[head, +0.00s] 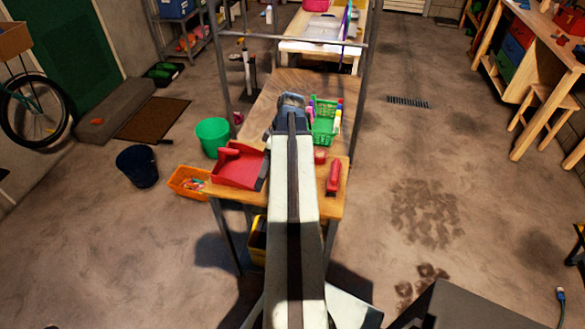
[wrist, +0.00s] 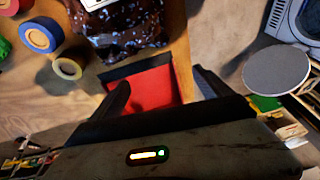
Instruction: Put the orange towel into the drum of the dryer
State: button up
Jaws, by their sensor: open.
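I cannot make out an orange towel in either view. My gripper (wrist: 162,88) is open, its two dark fingers apart in the wrist view. A red, dark-edged surface (wrist: 150,88) shows between and beyond the fingers, and I see nothing held. In the head view my gripper (head: 291,100) is at the far end of my arm, above the wooden table (head: 265,85); its fingers are not clear there. A grey-white machine with a round glass front (wrist: 305,18) is cut off at the top right of the wrist view; I cannot tell whether it is the dryer.
The table holds a red dustpan (head: 240,167), a green basket (head: 323,125) and a red tool (head: 333,177). A green bucket (head: 212,135), an orange crate (head: 185,180) and a dark bucket (head: 138,167) stand left. The floor to the right (head: 400,150) is mostly clear.

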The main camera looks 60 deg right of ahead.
jog(key=shift+n+t, duration=0.3)
jog(key=shift+t, duration=0.3)
jog(key=s+d, duration=0.2)
jog(key=s+d+b, duration=0.1)
jog(key=s+d, duration=0.1)
jog(key=s, duration=0.1)
jog(key=s+d, duration=0.2)
jog(key=s, duration=0.1)
jog(key=shift+d, duration=0.3)
jog(key=shift+w+f+b, duration=0.1)
jog(key=shift+f+b, duration=0.05)
jog(key=shift+b, duration=0.25)
jog(key=b+x, duration=0.4)
jog(key=x, duration=0.1)
jog(key=shift+a+f+b, duration=0.1)
jog(key=shift+a+b, duration=0.05)
jog(key=shift+b, duration=0.2)
jog(key=shift+r, duration=0.25)
grip_shut()
notch_tip(320, 180, up, 10)
jog(key=p, duration=1)
